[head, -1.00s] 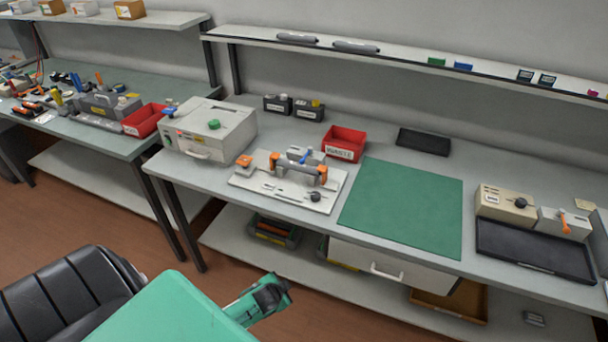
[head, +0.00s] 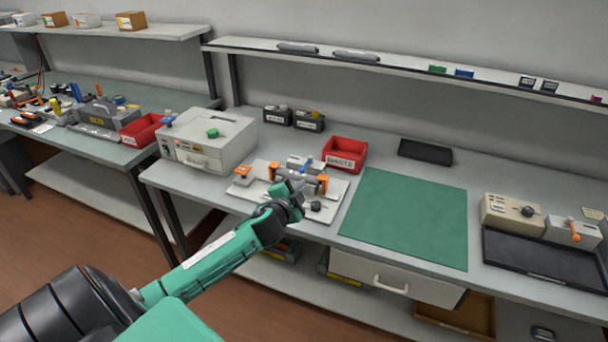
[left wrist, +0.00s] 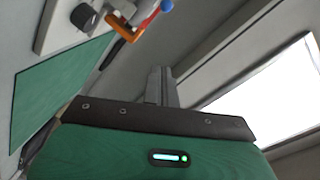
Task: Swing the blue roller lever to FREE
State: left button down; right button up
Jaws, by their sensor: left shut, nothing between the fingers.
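The white fixture plate (head: 246,189) lies on the bench and carries a grey roller unit with orange end pieces (head: 243,171). The lever's setting and any FREE mark cannot be read. My right gripper is out of view.
A green mat (head: 405,220) lies right of the fixture, and a red bin (head: 344,155) stands behind it. A white box with a green knob (head: 207,142) stands to the left. A black tray (head: 542,262) lies at the far right. The mat is clear.

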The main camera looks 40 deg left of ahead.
aim_at(303, 173)
pick_arm(q)
jog(key=shift+w, duration=0.1)
jog(key=shift+w+a+f+p, duration=0.5)
jog(key=shift+w+a, duration=0.4)
jog(key=shift+w, duration=0.7)
jog(key=shift+w+a+f+p, duration=0.25)
jog(key=shift+w+a+f, duration=0.6)
jog(key=shift+w, duration=0.75)
jog(key=shift+w+a+f+p, duration=0.45)
jog(key=shift+w+a, duration=0.5)
jog(key=shift+w, duration=0.65)
jog(key=shift+s+a, duration=0.1)
jog(key=shift+a, duration=0.05)
